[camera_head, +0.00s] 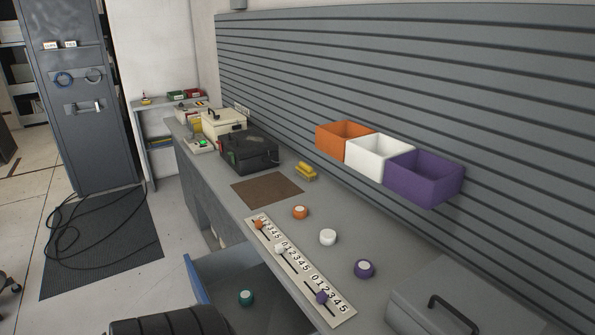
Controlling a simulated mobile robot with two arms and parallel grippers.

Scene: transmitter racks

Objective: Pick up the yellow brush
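The yellow brush (306,171) is a small yellow block-like thing lying on the grey workbench (345,210). It sits right of the brown mat (267,189) and the black case (249,152), near the slatted wall. It is small in the view, so its bristles are hard to make out. Neither of my grippers shows in the head view.
Orange, white and purple bins (424,177) hang on the slatted wall. A grey box with a black handle (440,305) stands front right. Cables lie on the floor mat (110,245).

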